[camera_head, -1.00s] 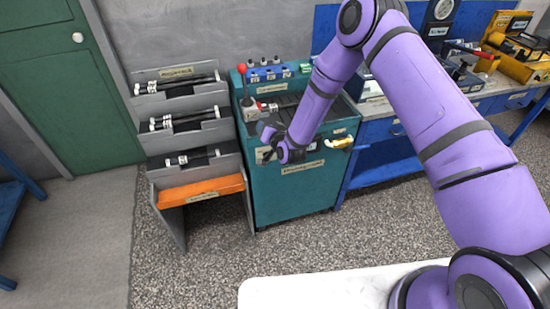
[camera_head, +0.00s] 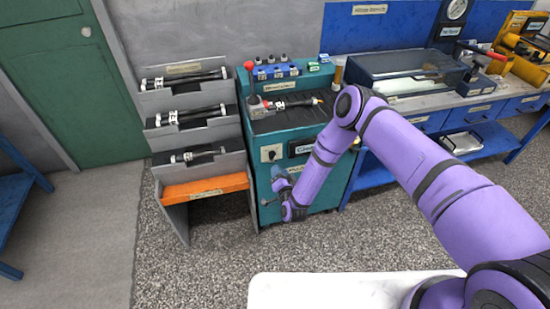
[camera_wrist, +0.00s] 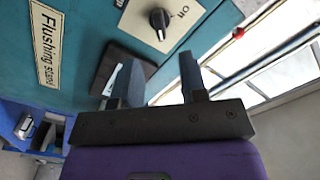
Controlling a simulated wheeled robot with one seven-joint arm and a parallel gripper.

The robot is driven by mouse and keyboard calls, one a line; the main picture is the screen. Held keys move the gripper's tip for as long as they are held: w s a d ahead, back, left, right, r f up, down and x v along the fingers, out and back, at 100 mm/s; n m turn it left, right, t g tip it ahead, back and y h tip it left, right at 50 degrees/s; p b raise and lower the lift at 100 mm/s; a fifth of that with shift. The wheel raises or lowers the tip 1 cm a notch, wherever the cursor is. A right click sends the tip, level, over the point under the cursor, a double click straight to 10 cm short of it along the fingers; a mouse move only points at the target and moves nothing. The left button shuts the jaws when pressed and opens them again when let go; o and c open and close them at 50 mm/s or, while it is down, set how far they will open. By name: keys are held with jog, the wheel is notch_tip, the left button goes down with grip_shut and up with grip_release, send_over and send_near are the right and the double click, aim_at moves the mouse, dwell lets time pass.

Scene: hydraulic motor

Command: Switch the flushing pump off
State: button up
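The flushing stand is a teal cabinet (camera_head: 235,85) in the middle of the head view. Its front carries a black rotary knob (camera_head: 271,154) on a pale plate, taken to be the pump switch. The knob also shows at the top of the wrist view (camera_wrist: 159,19), beside small rotated lettering. A "Flushing stand" label (camera_wrist: 46,43) lies left of it. My gripper (camera_wrist: 158,78) is open, its two dark fingers apart with nothing between them. The knob is beyond the fingertips, apart from them. In the head view my gripper (camera_head: 279,176) is just below the knob.
A grey rack (camera_head: 195,130) with several black rods and an orange shelf (camera_head: 204,188) stands left of the cabinet. A red-topped lever (camera_head: 249,67) and a blue block (camera_head: 276,71) are on the cabinet top. A blue workbench (camera_head: 480,105) is to the right.

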aim_at(274, 157)
jog(key=x, duration=0.8)
jog(key=shift+w, duration=0.15)
jog(key=shift+c, duration=0.2)
jog(key=c, duration=0.6)
